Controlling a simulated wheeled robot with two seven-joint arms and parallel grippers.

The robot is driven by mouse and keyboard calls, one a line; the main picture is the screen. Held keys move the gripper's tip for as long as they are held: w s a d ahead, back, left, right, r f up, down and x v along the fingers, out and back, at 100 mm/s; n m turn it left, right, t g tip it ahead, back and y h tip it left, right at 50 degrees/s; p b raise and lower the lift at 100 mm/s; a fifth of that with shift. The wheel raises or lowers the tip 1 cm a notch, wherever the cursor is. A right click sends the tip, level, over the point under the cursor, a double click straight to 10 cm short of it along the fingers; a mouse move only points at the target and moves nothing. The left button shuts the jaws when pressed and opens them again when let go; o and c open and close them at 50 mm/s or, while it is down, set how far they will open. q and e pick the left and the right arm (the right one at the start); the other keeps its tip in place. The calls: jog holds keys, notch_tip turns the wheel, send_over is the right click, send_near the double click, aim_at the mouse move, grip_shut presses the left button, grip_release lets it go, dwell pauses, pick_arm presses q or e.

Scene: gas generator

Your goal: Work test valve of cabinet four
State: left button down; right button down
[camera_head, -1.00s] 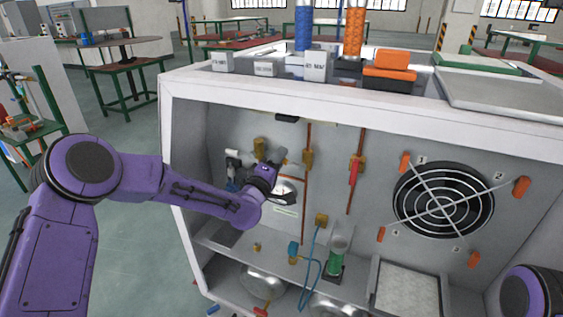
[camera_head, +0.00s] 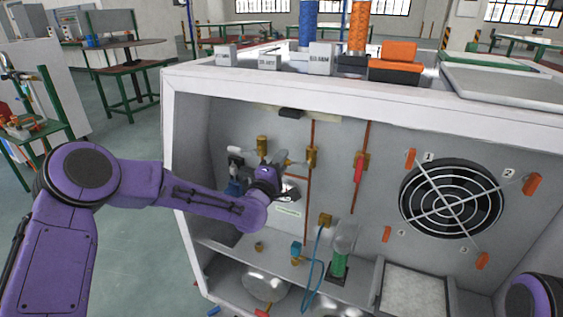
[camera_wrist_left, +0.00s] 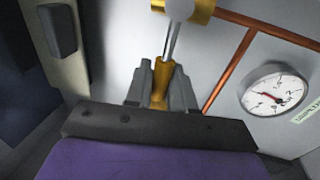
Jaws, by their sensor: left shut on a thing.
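The open cabinet (camera_head: 176,120) holds brass valves, copper pipes and a gauge. My left gripper (camera_head: 278,166) reaches inside it, at the left part of the back panel. In the left wrist view, the two grey fingers (camera_wrist_left: 161,84) are shut on a yellow-brass valve handle (camera_wrist_left: 161,72). A silver stem (camera_wrist_left: 172,42) rises from there to a brass fitting (camera_wrist_left: 199,10). The round gauge (camera_wrist_left: 274,93) is to the right, its needle visible. In the head view the gripper partly hides the gauge and the held part. The right gripper is out of frame; only my right arm shows.
A caged fan (camera_head: 450,200) with orange clips fills the right panel. A shelf (camera_head: 225,246) with a green-based glass cylinder (camera_head: 340,262) lies below.

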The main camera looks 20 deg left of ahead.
pick_arm(q)
jog(key=c, duration=1.1)
grip_release()
jog(key=shift+s, duration=0.1)
jog(key=b+v, duration=0.1)
jog(key=v, duration=0.9)
jog(key=shift+s+f, duration=0.2)
